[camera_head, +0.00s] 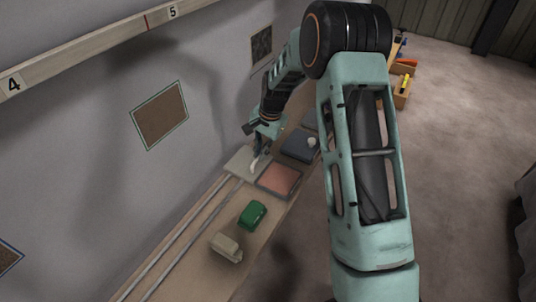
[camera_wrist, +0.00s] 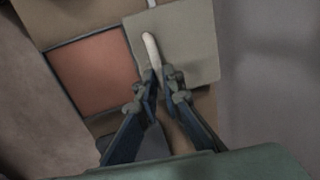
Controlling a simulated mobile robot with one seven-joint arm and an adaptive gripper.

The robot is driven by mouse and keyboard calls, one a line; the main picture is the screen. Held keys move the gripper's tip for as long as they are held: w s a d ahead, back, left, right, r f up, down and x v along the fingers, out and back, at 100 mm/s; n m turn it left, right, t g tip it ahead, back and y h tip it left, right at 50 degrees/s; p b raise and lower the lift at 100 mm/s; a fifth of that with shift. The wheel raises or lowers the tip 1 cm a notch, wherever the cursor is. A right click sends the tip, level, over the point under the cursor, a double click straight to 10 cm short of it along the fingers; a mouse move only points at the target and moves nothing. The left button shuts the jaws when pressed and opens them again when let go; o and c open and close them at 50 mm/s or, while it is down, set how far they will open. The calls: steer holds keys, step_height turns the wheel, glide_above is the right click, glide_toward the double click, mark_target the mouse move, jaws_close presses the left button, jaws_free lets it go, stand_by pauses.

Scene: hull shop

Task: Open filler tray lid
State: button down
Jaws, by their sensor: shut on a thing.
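My gripper (camera_wrist: 158,80) is shut on a pale, elongated piece (camera_wrist: 151,48), seen in the wrist view as a handle-like bar; in the head view my gripper (camera_head: 257,150) points down with the pale piece (camera_head: 254,163) at its tips. Under the piece is a flat, pale grey square plate (camera_wrist: 198,45), also in the head view (camera_head: 238,165). I cannot tell whether the piece is fixed to the plate. Beside it is a square tray with a dark rim and a reddish surface (camera_head: 280,181), uncovered, also in the wrist view (camera_wrist: 92,75).
A dark blue-grey tray (camera_head: 297,147) with a small pale knob (camera_head: 311,142) lies farther along the bench. A green block (camera_head: 252,213) and a beige block (camera_head: 227,246) stand on the nearer bench. Two rails (camera_head: 185,243) run along the wall side. Open floor lies right.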

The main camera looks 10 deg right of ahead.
steer(key=c, duration=2)
jaws_free()
steer(key=shift+c, duration=0.2)
step_height(320, 180, up, 12)
steer(key=s+d, duration=0.1)
steer(key=d, duration=0.1)
steer(key=shift+s, duration=0.25)
steer(key=shift+f, duration=0.1)
